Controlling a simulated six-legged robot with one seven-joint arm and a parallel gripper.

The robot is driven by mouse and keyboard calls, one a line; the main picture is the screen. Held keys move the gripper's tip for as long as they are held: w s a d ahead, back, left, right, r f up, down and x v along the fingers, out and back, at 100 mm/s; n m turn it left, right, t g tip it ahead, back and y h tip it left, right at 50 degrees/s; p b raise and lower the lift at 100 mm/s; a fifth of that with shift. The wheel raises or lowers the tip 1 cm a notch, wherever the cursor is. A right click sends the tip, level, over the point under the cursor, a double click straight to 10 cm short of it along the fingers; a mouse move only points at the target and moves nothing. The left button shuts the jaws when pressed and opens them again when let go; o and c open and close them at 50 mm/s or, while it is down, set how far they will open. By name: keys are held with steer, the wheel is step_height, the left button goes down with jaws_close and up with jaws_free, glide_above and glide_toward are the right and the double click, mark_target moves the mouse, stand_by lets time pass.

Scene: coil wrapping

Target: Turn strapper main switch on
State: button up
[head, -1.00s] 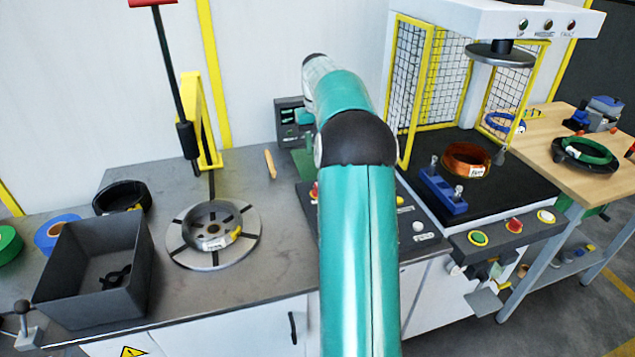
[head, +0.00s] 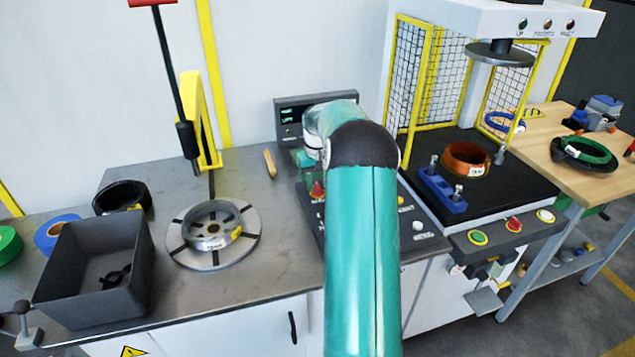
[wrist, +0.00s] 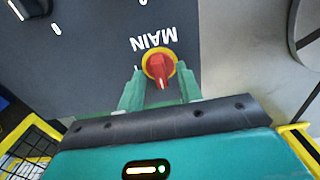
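The main switch (wrist: 160,66) is a red rotary knob on a yellow disc, with the label MAIN beside it, on a dark control panel (wrist: 85,50) in the wrist view. In the head view the red knob (head: 317,190) shows at the panel's left edge, left of my arm. My gripper (wrist: 158,84) has its two green fingers apart, one on each side of the knob's lower part. The gap between the fingers and the knob is small, and I cannot tell whether they touch it. My arm hides much of the panel in the head view.
A display box (head: 300,113) stands behind the panel. A turntable with a grey coil (head: 212,228) and a dark bin (head: 95,285) are to the left. A press with a copper coil (head: 466,160) and a yellow mesh guard (head: 415,90) is to the right.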

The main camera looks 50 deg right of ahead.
jaws_close()
steer(key=shift+m, duration=0.3)
steer(key=m, duration=0.8)
steer(key=shift+m, duration=0.3)
steer(key=m, duration=0.4)
steer(key=shift+m, duration=2.3)
